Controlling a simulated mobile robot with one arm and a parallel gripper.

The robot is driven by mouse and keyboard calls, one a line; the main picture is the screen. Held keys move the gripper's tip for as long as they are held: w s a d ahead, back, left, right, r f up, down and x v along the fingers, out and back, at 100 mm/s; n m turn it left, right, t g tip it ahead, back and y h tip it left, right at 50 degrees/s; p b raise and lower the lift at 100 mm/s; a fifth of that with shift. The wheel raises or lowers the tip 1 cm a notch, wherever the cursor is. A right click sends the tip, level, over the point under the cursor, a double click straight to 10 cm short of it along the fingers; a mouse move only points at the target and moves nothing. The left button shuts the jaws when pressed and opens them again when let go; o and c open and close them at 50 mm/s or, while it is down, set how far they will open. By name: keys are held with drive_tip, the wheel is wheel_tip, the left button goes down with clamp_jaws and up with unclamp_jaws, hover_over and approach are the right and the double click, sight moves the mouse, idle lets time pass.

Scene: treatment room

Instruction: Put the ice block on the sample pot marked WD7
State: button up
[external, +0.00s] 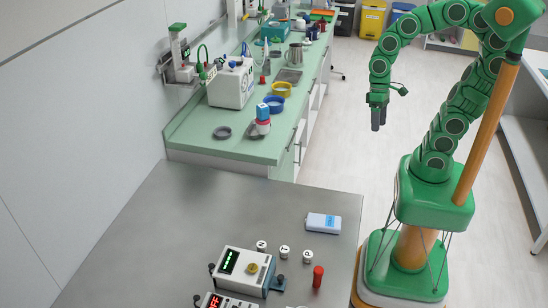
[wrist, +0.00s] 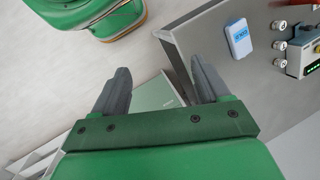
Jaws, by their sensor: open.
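The likely ice block (external: 323,223) is a flat white and light-blue slab lying on the grey metal table. It also shows at the upper right of the wrist view (wrist: 240,38). Several small white pots stand near it: a left pot (external: 261,245), a middle pot (external: 284,251) and a right pot (external: 307,255). My gripper (external: 378,120) hangs fingers down over the floor, beyond the table and away from the block. In the wrist view the fingers (wrist: 160,70) are apart and empty.
On the table (external: 185,235), a device with a green display (external: 243,271) and a red cylinder (external: 318,276) stand close to the pots. The table's left part is clear. A green-topped bench (external: 195,133) with lab equipment stands behind it.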

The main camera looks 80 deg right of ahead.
drive_tip(key=s+d+n+h, duration=0.3)
drive_tip(key=s+d, duration=0.2)
drive_tip(key=s, duration=0.2)
drive_tip(key=shift+d, duration=0.35)
